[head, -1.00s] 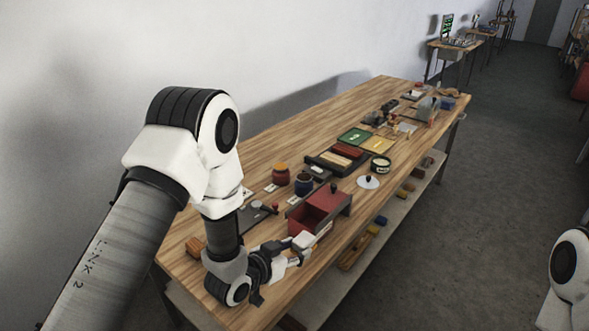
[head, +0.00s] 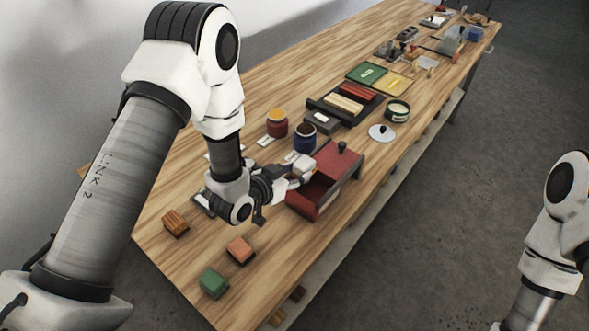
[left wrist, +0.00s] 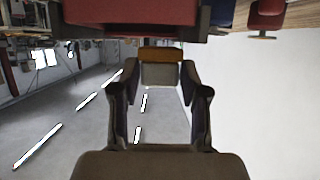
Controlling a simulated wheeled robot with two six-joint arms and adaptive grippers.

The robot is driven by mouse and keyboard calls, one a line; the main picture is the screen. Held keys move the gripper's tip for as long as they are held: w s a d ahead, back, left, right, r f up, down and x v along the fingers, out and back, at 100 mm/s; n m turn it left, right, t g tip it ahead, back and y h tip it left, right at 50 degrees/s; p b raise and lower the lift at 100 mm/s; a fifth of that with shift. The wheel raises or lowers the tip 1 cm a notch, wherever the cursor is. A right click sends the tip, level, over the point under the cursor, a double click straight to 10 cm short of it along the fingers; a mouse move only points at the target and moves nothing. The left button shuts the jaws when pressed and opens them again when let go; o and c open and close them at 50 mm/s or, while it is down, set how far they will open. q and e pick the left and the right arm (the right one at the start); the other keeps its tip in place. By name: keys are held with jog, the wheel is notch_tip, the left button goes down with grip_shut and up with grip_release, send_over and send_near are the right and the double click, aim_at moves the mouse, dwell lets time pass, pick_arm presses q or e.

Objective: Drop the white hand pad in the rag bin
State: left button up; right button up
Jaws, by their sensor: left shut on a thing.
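The rag bin appears to be the red box (head: 302,202) with an open dark inside, a red lid part and a black knob. It stands near the table's right edge. My left gripper (head: 299,170) is at the bin's upper-left rim in the head view. It is shut on a small white block, the white hand pad (head: 305,162). In the left wrist view the pad (left wrist: 160,75) shows between the fingers as a greyish face with an orange-brown strip. The red bin (left wrist: 130,12) fills the top there. Whether the pad is over the opening cannot be told. My right gripper is out of view.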

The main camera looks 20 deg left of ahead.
pick_arm(q)
jog(key=shift+w+f, duration=0.2)
jog(key=shift+f, duration=0.2)
jog(key=shift+s+d+r, duration=0.1)
jog(key=shift+s+r, duration=0.15)
jog(key=o, duration=1.2)
jog(key=shift+s+r, duration=0.1)
jog(key=shift+s, duration=0.05)
jog(key=shift+w, duration=0.25)
jog(key=v, duration=0.7)
jog(key=shift+s, duration=0.2)
